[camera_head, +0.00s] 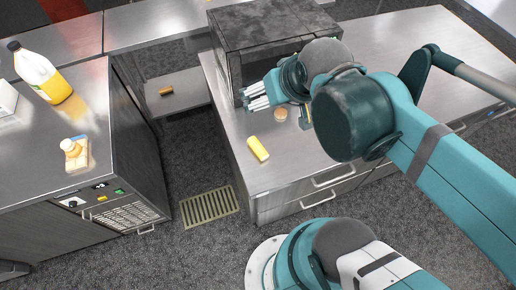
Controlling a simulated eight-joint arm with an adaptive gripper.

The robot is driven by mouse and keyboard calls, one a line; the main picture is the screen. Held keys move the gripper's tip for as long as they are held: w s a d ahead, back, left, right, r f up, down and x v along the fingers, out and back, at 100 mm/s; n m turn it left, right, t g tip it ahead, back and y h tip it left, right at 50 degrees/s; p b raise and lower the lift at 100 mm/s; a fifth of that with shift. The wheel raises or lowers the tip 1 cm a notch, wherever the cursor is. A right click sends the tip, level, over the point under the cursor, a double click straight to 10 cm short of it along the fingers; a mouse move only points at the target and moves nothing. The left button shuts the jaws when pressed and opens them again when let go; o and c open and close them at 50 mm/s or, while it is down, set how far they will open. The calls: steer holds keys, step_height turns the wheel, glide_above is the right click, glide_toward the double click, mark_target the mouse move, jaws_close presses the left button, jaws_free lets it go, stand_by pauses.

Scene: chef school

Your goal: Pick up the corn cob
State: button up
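A short yellow piece (257,148), which looks like the corn cob, lies on the metal counter (290,165) near its left front corner. My gripper (246,97) is above the counter, in front of the dark metal box, with its silver fingers pointing left. It is apart from the yellow piece, which lies lower in the picture. The fingers are small and overlap, so I cannot tell whether they are open or shut. Nothing is visibly held.
A dark metal box (262,22) stands behind my gripper. A small round tan item (281,114) lies near the yellow piece. A brown item (166,90) lies on a low shelf.

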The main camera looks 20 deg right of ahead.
steer(key=w+a+f+m+g+h+b, duration=0.25)
steer(key=f+m+b, duration=0.4)
steer(key=f, duration=0.65)
steer(key=m+g+h+b, duration=0.2)
steer(key=m+g+b, duration=0.15)
steer(key=m, duration=0.45)
glide_toward(258, 146)
steer(key=d+f, duration=0.1)
steer(key=shift+w+f+m+b, duration=0.1)
steer(key=shift+f+m+b, duration=0.35)
steer(key=shift+f, duration=0.3)
steer(key=shift+x, duration=1.3)
steer(key=shift+b+x, duration=0.95)
steer(key=shift+x, duration=1.65)
steer(key=shift+a, duration=0.1)
